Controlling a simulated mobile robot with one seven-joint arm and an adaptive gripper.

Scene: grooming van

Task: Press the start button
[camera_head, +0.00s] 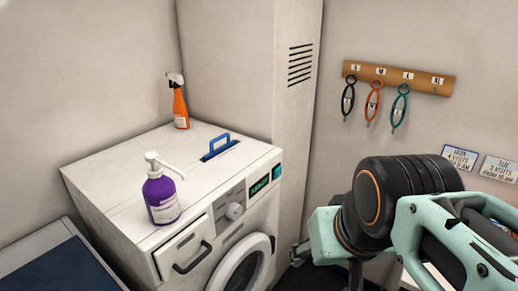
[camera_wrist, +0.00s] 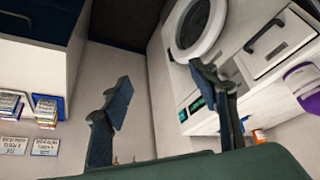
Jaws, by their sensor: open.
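The white washing machine (camera_head: 205,205) stands against the wall in the head view. In the wrist view the panel appears turned, with the display (camera_wrist: 197,105) and the teal square (camera_wrist: 182,115) close to the right finger in the picture. My gripper (camera_wrist: 161,76) is open with nothing between its fingers. It appears apart from the panel.
A purple pump bottle (camera_head: 162,195), an orange spray bottle (camera_head: 178,102) and a blue handle (camera_head: 218,146) are on the machine top. A drawer (camera_head: 184,250) and the round door (camera_head: 243,268) are on its front. A wooden rack (camera_head: 400,77) holds several hanging loops.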

